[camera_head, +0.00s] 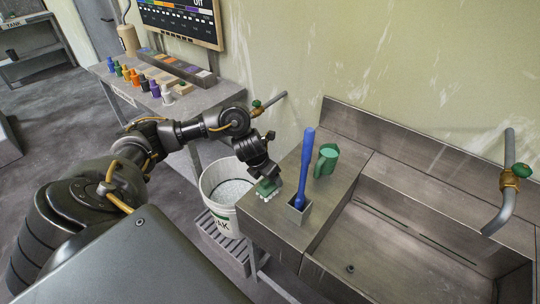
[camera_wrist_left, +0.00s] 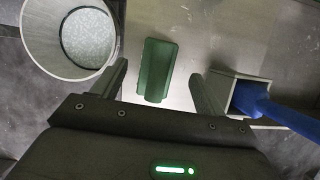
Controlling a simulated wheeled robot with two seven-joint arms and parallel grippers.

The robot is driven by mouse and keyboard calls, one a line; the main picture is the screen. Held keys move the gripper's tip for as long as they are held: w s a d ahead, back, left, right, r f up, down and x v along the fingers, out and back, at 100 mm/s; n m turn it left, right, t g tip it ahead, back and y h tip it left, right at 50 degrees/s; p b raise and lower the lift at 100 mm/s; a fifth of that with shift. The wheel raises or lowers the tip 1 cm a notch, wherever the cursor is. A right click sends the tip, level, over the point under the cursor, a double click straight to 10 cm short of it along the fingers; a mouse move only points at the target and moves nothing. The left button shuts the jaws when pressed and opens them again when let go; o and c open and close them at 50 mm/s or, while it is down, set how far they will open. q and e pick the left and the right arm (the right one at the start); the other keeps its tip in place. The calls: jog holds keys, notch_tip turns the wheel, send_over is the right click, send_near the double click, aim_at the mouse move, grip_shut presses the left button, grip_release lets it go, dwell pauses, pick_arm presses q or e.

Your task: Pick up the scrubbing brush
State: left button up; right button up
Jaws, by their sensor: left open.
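The scrubbing brush (camera_head: 267,190) has a green back and white bristles and lies on the left end of the metal sink counter. In the left wrist view the green back of the brush (camera_wrist_left: 156,72) shows between my two fingers, with a gap on each side. My left gripper (camera_head: 262,175) is over the brush and partly hides it in the head view. The left gripper (camera_wrist_left: 158,72) is open and holds nothing. My right gripper is in neither view.
A blue-handled tool (camera_head: 306,165) stands in a square holder (camera_head: 298,210) close right of the brush. A green jug (camera_head: 326,160) stands behind it. A white pail (camera_head: 222,215) stands left of the counter. The sink basin (camera_head: 400,250) lies right.

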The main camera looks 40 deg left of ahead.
pick_arm(q)
jog(key=shift+d+f, duration=0.1)
jog(key=shift+f, duration=0.4)
jog(key=x, duration=0.3)
jog(key=shift+a+f+p, duration=0.2)
jog(key=shift+f+p, duration=0.15)
jog(key=shift+w+f, duration=0.15)
jog(key=shift+f, duration=0.1)
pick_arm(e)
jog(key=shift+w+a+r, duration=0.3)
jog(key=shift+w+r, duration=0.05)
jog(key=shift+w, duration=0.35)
pick_arm(q)
jog(key=shift+c, duration=0.3)
jog(key=c, duration=1.1)
jog(key=shift+r, duration=0.1)
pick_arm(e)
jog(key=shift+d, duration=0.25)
pick_arm(q)
jog(key=shift+r, duration=0.1)
